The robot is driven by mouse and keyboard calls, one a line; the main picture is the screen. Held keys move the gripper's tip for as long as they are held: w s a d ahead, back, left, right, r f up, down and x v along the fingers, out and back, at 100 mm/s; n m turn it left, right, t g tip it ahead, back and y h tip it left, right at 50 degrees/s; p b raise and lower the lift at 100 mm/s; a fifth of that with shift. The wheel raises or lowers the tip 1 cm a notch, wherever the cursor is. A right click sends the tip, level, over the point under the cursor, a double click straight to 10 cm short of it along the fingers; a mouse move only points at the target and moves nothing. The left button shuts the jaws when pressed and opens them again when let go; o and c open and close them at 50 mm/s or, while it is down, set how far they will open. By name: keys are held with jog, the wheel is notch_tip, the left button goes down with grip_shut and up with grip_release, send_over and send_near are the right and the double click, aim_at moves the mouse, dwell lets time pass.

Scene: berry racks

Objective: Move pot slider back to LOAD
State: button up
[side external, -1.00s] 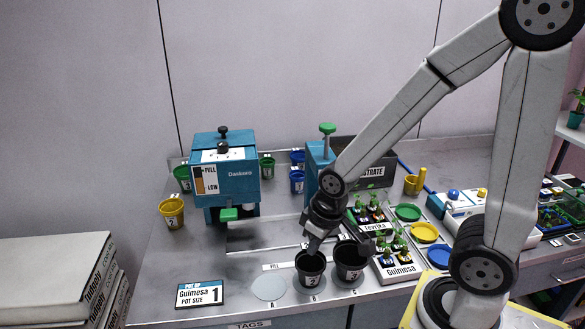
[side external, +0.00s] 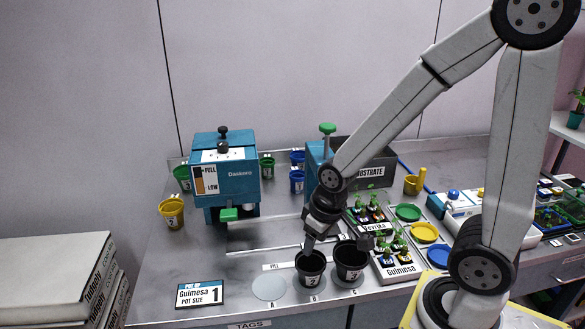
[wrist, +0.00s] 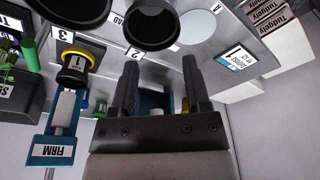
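In the wrist view a dark pot with a yellow ring (wrist: 77,66), apparently in the pot slider, stands at the mark 3 (wrist: 65,36), by the white plunger of the blue FIRM press (wrist: 52,145). In the side view the slider is hidden behind my arm. My gripper (wrist: 160,72) is open, with nothing between its fingers. In the side view my gripper (side external: 310,240) is low, in line with a black pot (side external: 311,268); the height gap is unclear.
A second black pot (side external: 350,265) stands beside the first. The blue dispenser (side external: 225,178) is at the left, and the substrate bin (side external: 375,172) is behind my gripper. Seedling trays (side external: 398,268) are to the right.

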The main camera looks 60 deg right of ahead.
aim_at(351, 219)
jog(key=d+m, duration=0.2)
jog(key=d, duration=0.3)
jog(key=d+m+g, duration=0.1)
jog(key=d+m, duration=0.1)
jog(key=d, duration=0.4)
jog(key=d+m+g, duration=0.1)
jog(key=d+m, duration=0.1)
jog(key=d, duration=0.3)
jog(key=shift+s+d+f+m, duration=0.2)
jog(key=shift+d+m, duration=0.1)
jog(key=shift+d, duration=0.1)
jog(key=shift+w+f, duration=0.1)
jog(key=shift+f, duration=3.8)
grip_shut()
